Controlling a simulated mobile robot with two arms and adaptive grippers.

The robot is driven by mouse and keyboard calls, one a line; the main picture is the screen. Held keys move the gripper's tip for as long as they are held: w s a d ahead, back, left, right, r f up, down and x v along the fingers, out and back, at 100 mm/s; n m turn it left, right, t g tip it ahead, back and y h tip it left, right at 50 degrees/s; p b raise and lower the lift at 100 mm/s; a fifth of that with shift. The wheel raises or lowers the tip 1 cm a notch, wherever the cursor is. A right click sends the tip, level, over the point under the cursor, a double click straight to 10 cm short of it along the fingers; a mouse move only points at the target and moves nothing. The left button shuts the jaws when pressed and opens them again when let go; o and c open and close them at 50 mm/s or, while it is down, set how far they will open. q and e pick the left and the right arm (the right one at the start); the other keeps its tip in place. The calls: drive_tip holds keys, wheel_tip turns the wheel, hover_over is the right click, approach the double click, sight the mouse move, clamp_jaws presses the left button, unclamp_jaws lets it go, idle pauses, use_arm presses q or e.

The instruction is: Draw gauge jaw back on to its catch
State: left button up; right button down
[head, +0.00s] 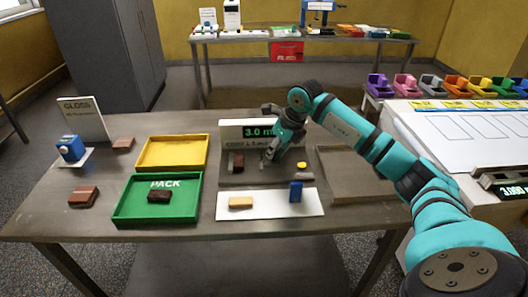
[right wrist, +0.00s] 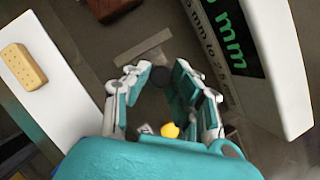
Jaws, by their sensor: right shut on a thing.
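The gauge (head: 258,132) stands on the table with a green readout that starts "3.0 m"; its housing also shows in the right wrist view (right wrist: 280,75). A grey bar (right wrist: 146,47), which looks like the gauge jaw, lies just beyond my fingertips. My right gripper (head: 268,157) is low over the gauge's dark base, and its fingers (right wrist: 160,88) are closed around a dark round knob (right wrist: 160,77). The link between knob and bar is partly hidden. A yellow button (head: 301,165) sits to the right; it also shows in the wrist view (right wrist: 170,130). My left gripper is out of view.
A dark brown block (head: 237,160) lies on the gauge base, left of my gripper. In front is a white mat (head: 268,207) with a tan biscuit (head: 240,202) and a blue piece (head: 296,191). Green (head: 125,211) and yellow (head: 145,152) trays stand left, a brown tray (head: 345,184) right.

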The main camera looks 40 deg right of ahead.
drive_tip(key=shift+d, duration=0.2)
drive_tip(key=c, duration=1.5)
unclamp_jaws()
drive_tip(key=o, duration=0.4)
drive_tip(key=shift+s+d, duration=0.15)
drive_tip(key=shift+c, duration=0.2)
drive_tip(key=shift+r, duration=0.1)
drive_tip(key=v, duration=1.2)
